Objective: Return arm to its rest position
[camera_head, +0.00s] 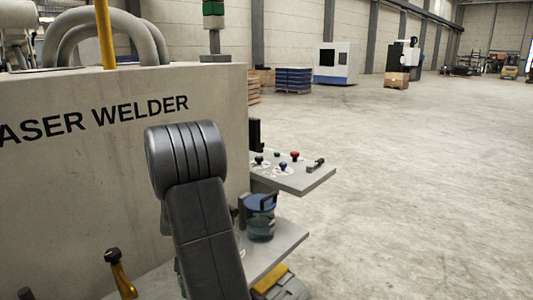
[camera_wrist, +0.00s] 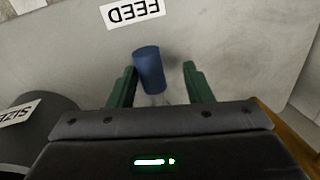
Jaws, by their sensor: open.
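My dark arm (camera_head: 207,225) stands raised in the head view, in front of the laser welder (camera_head: 100,165). My gripper (camera_wrist: 159,68) shows in the wrist view with two green fingers spread apart. A blue cylinder (camera_wrist: 149,70) appears between the fingers, with a gap on each side; nothing is gripped. Whether it lies at fingertip depth I cannot tell. My gripper cannot be made out in the head view. No microscope shows in either view.
A control panel (camera_head: 292,175) with several knobs juts out right of the arm. Below it, a blue-lidded clear container (camera_head: 260,220) stands on a shelf. A FEED label (camera_wrist: 133,12) shows upside down in the wrist view. Open floor (camera_head: 430,190) lies to the right.

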